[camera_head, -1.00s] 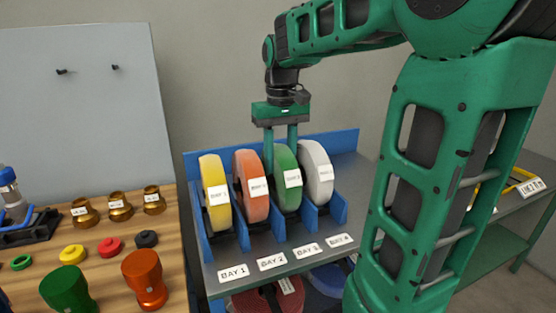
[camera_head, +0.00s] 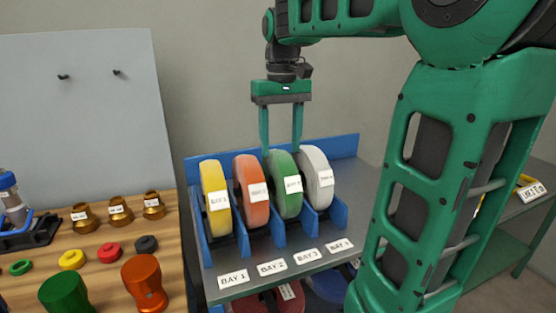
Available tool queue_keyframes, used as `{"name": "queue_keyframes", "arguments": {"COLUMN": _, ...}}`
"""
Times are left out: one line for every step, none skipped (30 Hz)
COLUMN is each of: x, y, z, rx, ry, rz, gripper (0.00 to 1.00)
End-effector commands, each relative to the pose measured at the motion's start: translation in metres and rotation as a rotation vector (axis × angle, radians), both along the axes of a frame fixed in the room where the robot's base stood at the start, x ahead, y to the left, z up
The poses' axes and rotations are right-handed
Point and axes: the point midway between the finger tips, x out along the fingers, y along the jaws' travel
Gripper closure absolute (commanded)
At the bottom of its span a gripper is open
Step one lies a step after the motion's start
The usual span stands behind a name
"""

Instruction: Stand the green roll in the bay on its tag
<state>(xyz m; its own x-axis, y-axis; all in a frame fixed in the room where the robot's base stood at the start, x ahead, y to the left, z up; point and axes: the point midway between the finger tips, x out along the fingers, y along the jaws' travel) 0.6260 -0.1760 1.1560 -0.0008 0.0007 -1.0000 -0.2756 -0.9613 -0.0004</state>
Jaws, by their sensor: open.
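The green roll (camera_head: 278,172) stands upright in the third slot from the left of the blue rack (camera_head: 342,211), in line with the BAY 3 plate (camera_head: 305,256). Its white tag (camera_head: 293,185) faces the front, but the number is too small to read surely. My gripper (camera_head: 282,149) is open and empty above the green roll, fingers pointing down. Its fingertips are spread at the height of the roll's top; whether they touch it cannot be told.
A yellow roll (camera_head: 209,175) and an orange roll (camera_head: 244,173) stand to the left, and a white roll (camera_head: 316,163) close to the right. A wooden bench (camera_head: 200,285) with fittings lies left. More rolls (camera_head: 262,302) sit below the shelf.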

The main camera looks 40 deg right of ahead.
Motion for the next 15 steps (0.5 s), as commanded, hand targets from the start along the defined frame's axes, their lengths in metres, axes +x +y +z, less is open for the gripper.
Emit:
{"name": "queue_keyframes", "arguments": {"x": 0.001, "y": 0.0, "z": 0.011, "rx": -0.001, "ry": -0.004, "rz": -0.001, "gripper": 0.47}}
{"name": "queue_keyframes", "arguments": {"x": 0.001, "y": 0.0, "z": 0.017, "rx": -0.001, "ry": -0.003, "rz": -0.001, "gripper": 0.47}}
{"name": "queue_keyframes", "arguments": {"x": 0.001, "y": -0.001, "z": 0.024, "rx": -0.001, "ry": -0.003, "rz": -0.001, "gripper": 0.47}}
{"name": "queue_keyframes", "arguments": {"x": 0.0, "y": -0.001, "z": 0.029, "rx": -0.001, "ry": -0.002, "rz": -0.001, "gripper": 0.47}}
{"name": "queue_keyframes", "arguments": {"x": 0.001, "y": -0.001, "z": 0.033, "rx": -0.001, "ry": -0.003, "rz": 0.0, "gripper": 0.47}}
{"name": "queue_keyframes", "arguments": {"x": 0.0, "y": 0.0, "z": 0.039, "rx": -0.001, "ry": -0.002, "rz": 0.0, "gripper": 0.47}}
{"name": "queue_keyframes", "arguments": {"x": 0.0, "y": -0.001, "z": 0.042, "rx": 0.0, "ry": -0.001, "rz": -0.001, "gripper": 0.47}}
{"name": "queue_keyframes", "arguments": {"x": 0.001, "y": -0.001, "z": 0.046, "rx": -0.002, "ry": -0.002, "rz": -0.002, "gripper": 0.47}}
{"name": "queue_keyframes", "arguments": {"x": 0.0, "y": -0.001, "z": 0.05, "rx": 0.0, "ry": -0.001, "rz": -0.002, "gripper": 0.47}}
{"name": "queue_keyframes", "arguments": {"x": 0.0, "y": -0.001, "z": 0.052, "rx": 0.0, "ry": 0.0, "rz": -0.002, "gripper": 0.47}}
{"name": "queue_keyframes", "arguments": {"x": 0.0, "y": -0.001, "z": 0.054, "rx": 0.0, "ry": 0.0, "rz": -0.002, "gripper": 0.47}}
{"name": "queue_keyframes", "arguments": {"x": 0.0, "y": -0.001, "z": 0.056, "rx": 0.0, "ry": -0.001, "rz": -0.002, "gripper": 0.47}}
{"name": "queue_keyframes", "arguments": {"x": 0.0, "y": -0.001, "z": 0.057, "rx": 0.0, "ry": -0.001, "rz": -0.001, "gripper": 0.47}}
{"name": "queue_keyframes", "arguments": {"x": 0.0, "y": -0.001, "z": 0.058, "rx": 0.0, "ry": 0.0, "rz": -0.001, "gripper": 0.47}}
{"name": "queue_keyframes", "arguments": {"x": 0.0, "y": -0.001, "z": 0.059, "rx": 0.0, "ry": 0.0, "rz": -0.001, "gripper": 0.47}}
